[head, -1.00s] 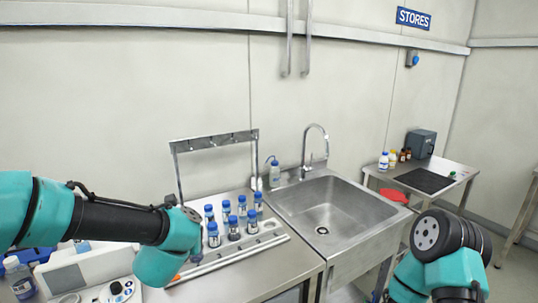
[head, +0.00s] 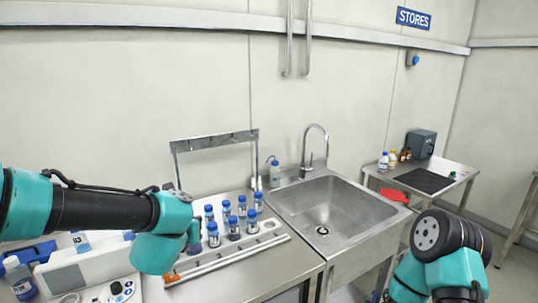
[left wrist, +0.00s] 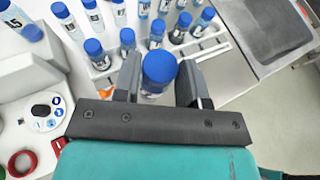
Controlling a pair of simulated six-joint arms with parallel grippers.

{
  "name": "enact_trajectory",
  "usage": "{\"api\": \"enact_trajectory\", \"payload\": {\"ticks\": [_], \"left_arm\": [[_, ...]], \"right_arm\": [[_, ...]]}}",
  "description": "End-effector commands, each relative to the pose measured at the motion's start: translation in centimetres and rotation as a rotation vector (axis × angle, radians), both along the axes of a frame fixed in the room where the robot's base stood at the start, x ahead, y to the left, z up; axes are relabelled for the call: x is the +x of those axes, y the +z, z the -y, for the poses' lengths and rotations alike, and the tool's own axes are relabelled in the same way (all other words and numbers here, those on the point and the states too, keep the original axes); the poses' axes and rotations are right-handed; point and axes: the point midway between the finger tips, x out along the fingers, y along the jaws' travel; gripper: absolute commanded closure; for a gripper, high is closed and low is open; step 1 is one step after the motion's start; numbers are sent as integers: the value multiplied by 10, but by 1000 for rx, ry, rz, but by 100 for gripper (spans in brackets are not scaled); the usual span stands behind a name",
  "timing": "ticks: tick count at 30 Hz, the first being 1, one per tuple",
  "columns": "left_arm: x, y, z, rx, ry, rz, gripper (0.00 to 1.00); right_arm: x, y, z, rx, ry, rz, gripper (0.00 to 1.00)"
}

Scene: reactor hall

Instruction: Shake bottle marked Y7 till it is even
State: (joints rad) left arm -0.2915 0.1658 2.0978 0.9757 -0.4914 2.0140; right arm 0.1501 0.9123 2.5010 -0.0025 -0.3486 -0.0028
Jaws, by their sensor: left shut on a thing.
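My left gripper (left wrist: 160,88) is shut on a blue-capped bottle (left wrist: 158,72), seen from above between the two fingers in the left wrist view. The bottle's label is hidden, so I cannot read its mark. In the head view my left wrist covers most of the gripper, and a bit of blue shows at its right edge beside the rack (head: 225,262). Several other blue-capped bottles (head: 233,225) stand in the rack. My right gripper is out of frame; only part of the right arm shows.
A steel sink (head: 330,215) with a tap lies right of the rack. A side table (head: 430,180) holds small bottles and a dark box (head: 421,143).

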Motion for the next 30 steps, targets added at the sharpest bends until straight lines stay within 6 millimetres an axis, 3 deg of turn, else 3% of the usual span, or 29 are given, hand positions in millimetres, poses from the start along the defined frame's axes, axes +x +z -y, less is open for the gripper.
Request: {"api": "enact_trajectory", "payload": {"ticks": [9,21,30], "left_arm": [[0,-2,0,1,0,-1,89],[0,-43,0,3,0,-3,89],[0,-45,0,0,1,0,89]], "right_arm": [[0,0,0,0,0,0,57],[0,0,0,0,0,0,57],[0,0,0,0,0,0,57]]}}
